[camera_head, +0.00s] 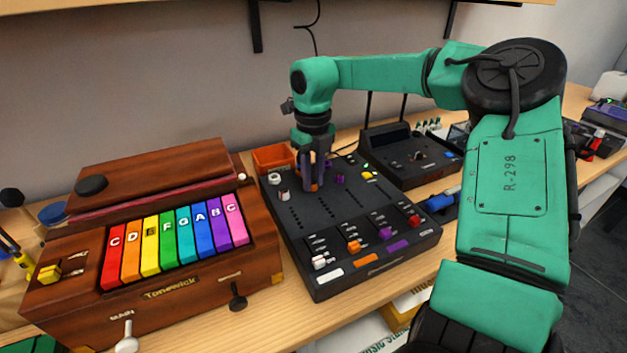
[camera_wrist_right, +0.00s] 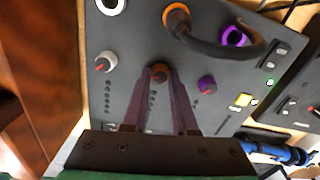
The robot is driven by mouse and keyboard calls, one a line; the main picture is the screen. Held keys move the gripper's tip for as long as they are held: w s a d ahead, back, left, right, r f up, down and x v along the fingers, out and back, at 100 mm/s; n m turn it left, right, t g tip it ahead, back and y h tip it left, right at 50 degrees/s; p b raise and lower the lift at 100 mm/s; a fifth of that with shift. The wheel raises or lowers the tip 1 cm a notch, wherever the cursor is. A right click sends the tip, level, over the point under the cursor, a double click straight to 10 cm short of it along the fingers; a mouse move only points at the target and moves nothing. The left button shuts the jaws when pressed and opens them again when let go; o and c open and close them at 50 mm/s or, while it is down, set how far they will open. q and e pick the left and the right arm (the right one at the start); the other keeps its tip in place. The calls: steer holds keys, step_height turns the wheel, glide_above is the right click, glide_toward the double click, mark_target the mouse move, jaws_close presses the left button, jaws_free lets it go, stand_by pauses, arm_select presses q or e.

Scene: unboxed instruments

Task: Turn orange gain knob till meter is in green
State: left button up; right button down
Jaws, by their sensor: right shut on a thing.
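The black mixer (camera_head: 345,262) stands on the bench with sliders, knobs and columns of small dots. My right gripper (camera_head: 316,186) points down over its back part. It is shut on the orange knob (camera_wrist_right: 160,74), one purple finger on each side. In the head view the fingers largely hide this knob. The dot columns on the panel look dark, and I cannot tell which is the meter or its level. A white knob with a red mark (camera_wrist_right: 105,62) and a purple knob (camera_wrist_right: 206,84) sit on either side. My left gripper is not in view.
A black cable (camera_wrist_right: 215,45) arches from an orange-ringed socket behind the held knob. A wooden keyboard box (camera_head: 165,240) with coloured keys stands left of the mixer. An orange bin (camera_head: 270,158) and another black device (camera_head: 410,160) stand behind and to the right.

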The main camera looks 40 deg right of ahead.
steer(key=shift+m, duration=1.1)
steer(key=c, duration=0.7)
jaws_free()
steer(key=shift+w, duration=0.15)
step_height(320, 180, up, 14)
steer(key=shift+r, duration=0.25)
